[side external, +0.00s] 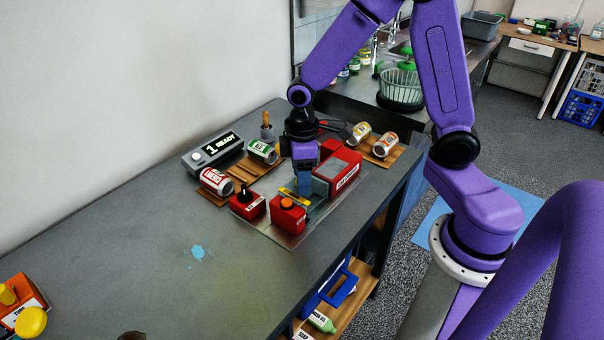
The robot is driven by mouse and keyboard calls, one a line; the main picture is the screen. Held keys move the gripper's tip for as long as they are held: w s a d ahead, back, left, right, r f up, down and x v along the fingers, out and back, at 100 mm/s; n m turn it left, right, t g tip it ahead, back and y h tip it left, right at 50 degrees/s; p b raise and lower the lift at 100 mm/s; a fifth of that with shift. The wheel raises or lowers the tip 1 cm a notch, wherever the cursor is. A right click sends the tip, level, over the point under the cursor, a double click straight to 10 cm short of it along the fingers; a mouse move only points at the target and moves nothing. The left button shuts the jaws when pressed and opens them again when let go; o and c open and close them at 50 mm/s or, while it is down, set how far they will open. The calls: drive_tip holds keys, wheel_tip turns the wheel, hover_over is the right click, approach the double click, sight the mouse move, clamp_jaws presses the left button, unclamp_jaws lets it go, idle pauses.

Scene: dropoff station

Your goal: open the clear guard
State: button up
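I cannot clearly make out the clear guard; its see-through panel does not stand out at this size. My gripper (304,188) points down over the metal plate (290,238) near the table's right edge. Its fingertips are just behind a yellow bar (291,196), and I cannot tell whether they touch it or how far apart they are. In front of the bar is a red box with an orange button (287,204). Left of it is a red box with a dark knob (247,204). A larger red unit with a grey top (338,172) stands close to the right of my gripper.
A display reading "1 READY" (213,150) stands at the back left. Cans lie on wooden racks, including a green-labelled can (262,151) and a red-labelled can (216,182). An orange box (22,305) is at the lower left. The table's left and front-middle is mostly clear.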

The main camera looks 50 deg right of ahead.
clamp_jaws()
drive_tip(key=d, duration=1.1)
drive_tip(key=shift+o, duration=0.7)
unclamp_jaws()
drive_tip(key=shift+r, duration=0.1)
wheel_tip(320, 180, up, 17)
drive_tip(key=shift+r, duration=0.15)
